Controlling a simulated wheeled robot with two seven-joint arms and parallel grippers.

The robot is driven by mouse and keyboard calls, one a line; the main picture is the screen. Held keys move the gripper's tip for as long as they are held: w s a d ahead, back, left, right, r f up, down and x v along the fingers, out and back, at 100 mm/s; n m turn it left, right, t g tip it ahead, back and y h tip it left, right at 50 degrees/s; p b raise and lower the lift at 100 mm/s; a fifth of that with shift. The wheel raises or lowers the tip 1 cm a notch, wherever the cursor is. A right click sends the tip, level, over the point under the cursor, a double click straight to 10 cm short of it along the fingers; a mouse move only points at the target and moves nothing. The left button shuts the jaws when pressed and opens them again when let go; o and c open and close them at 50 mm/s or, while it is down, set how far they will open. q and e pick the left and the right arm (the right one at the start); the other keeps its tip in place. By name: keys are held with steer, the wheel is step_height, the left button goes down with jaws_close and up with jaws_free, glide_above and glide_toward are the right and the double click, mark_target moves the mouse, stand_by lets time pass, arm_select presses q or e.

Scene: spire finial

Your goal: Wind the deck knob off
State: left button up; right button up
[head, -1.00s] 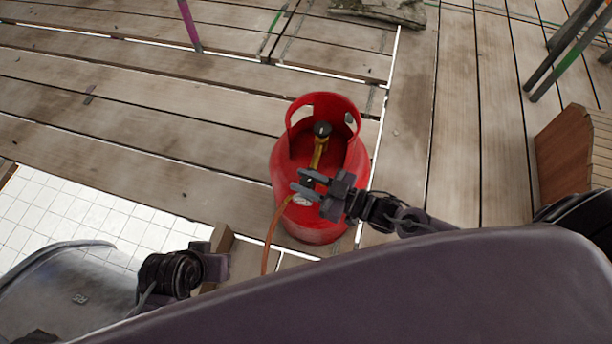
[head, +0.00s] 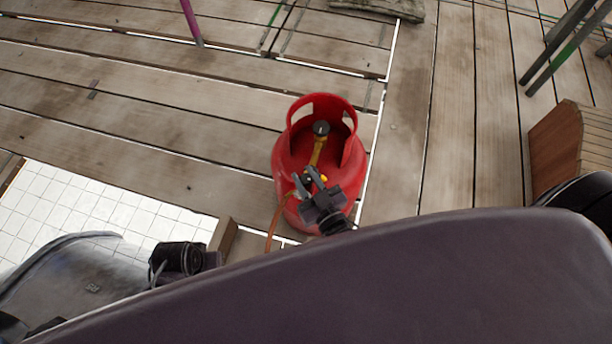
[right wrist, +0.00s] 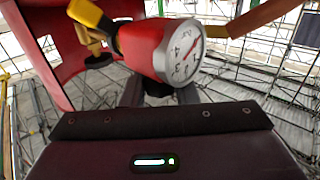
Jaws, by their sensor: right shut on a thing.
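A red gas cylinder (head: 350,165) with a cut-out collar stands upright on the planks. A black round knob (head: 321,128) tops its yellow valve fitting (head: 317,152). My right gripper (head: 308,179) is at the regulator on the near side of the cylinder. The right wrist view shows a red regulator body (right wrist: 142,46) with a white dial gauge (right wrist: 182,52). My right jaws are shut on a dark piece (right wrist: 158,89) just below it, probably the regulator's knob; they mostly hide it. The black knob at the top is clear of the jaws. My left gripper is not seen.
An orange hose (head: 274,228) hangs from the regulator toward the deck. A wooden box (head: 560,150) stands at the right, with dark poles (head: 565,45) beyond. White tiles (head: 45,210) lie at the lower left.

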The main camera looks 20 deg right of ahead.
mark_target(309, 185)
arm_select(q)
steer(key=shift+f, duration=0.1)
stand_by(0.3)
arm_select(e)
steer(key=o, duration=1)
steer(key=shift+s+d, duration=0.1)
steer(key=shift+s, duration=0.3)
steer(key=s, duration=0.4)
steer(key=s+d, duration=0.1)
steer(key=s, duration=0.1)
steer(key=shift+p, duration=0.3)
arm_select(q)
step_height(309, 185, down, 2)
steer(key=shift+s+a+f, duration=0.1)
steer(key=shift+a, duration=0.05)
arm_select(e)
steer(key=shift+s+d, duration=0.1)
steer(key=shift+s, duration=0.35)
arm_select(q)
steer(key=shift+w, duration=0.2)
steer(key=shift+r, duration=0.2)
